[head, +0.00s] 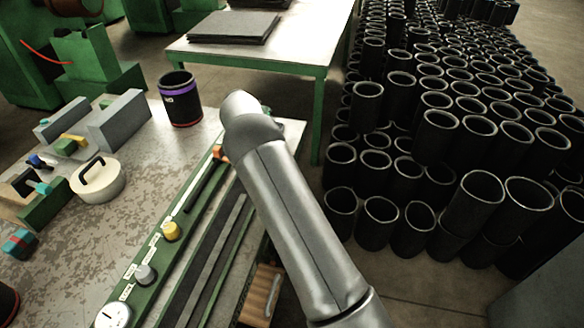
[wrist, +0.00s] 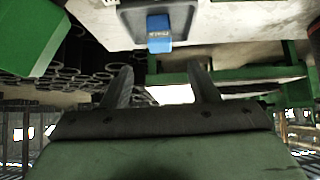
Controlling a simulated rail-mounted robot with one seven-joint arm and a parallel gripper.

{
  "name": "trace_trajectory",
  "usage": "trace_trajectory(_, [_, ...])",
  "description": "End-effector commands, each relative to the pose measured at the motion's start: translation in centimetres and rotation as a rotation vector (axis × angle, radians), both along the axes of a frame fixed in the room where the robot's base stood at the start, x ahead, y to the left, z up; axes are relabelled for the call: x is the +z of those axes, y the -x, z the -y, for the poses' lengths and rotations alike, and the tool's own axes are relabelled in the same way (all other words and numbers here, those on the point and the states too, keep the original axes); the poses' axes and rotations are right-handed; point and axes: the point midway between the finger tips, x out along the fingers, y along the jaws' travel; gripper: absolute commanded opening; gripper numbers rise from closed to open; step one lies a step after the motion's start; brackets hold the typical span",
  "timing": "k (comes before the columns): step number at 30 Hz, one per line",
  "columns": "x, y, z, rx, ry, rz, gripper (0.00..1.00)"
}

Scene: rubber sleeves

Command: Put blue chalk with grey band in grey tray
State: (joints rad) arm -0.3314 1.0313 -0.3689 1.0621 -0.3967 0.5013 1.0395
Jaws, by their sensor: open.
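In the wrist view, a small blue chalk (wrist: 159,27) with a pale grey band shows at the top centre. It appears against a dark grey tray (wrist: 131,22) and overlaps the tray's near edge in the picture. My gripper (wrist: 160,78) is open, its two dark fingers apart with nothing between them. The chalk is beyond the fingertips and apart from them. In the head view my gripper is hidden behind my arm, and I cannot make out this chalk or tray there.
The worn workbench (head: 80,262) holds a black cup with a purple band (head: 181,99), grey blocks (head: 119,118), a round lidded pot (head: 98,180) and a red-and-teal block (head: 19,243). A green control panel (head: 155,250) runs along its edge. Many black sleeves (head: 480,190) stand at the right.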

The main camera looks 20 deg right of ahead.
Motion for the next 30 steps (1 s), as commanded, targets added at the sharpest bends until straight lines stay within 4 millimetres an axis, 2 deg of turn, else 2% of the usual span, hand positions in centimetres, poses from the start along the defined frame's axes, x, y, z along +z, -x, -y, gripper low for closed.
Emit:
trace_trajectory(2, [0.8,0.5,0.5,-0.006,-0.004,-0.009,0.54])
trace_trajectory(5, [2.8,2.7,2.2,-0.021,-0.018,-0.052,0.54])
trace_trajectory(8, [5.6,7.3,4.4,-0.028,-0.047,-0.135,0.54])
trace_trajectory(13, [10.0,18.5,6.3,0.032,-0.111,-0.309,0.54])
trace_trajectory(17, [12.1,28.3,6.0,0.127,-0.153,-0.431,0.54])
trace_trajectory(18, [12.5,31.5,5.8,0.162,-0.165,-0.466,0.54])
trace_trajectory(20, [12.9,36.3,5.3,0.218,-0.176,-0.516,0.54])
trace_trajectory(21, [12.9,39.5,5.0,0.257,-0.182,-0.547,0.54])
trace_trajectory(24, [12.4,46.6,4.1,0.349,-0.189,-0.615,0.54])
trace_trajectory(27, [11.5,52.2,3.5,0.423,-0.189,-0.668,0.54])
trace_trajectory(30, [10.7,55.7,3.1,0.470,-0.188,-0.702,0.54])
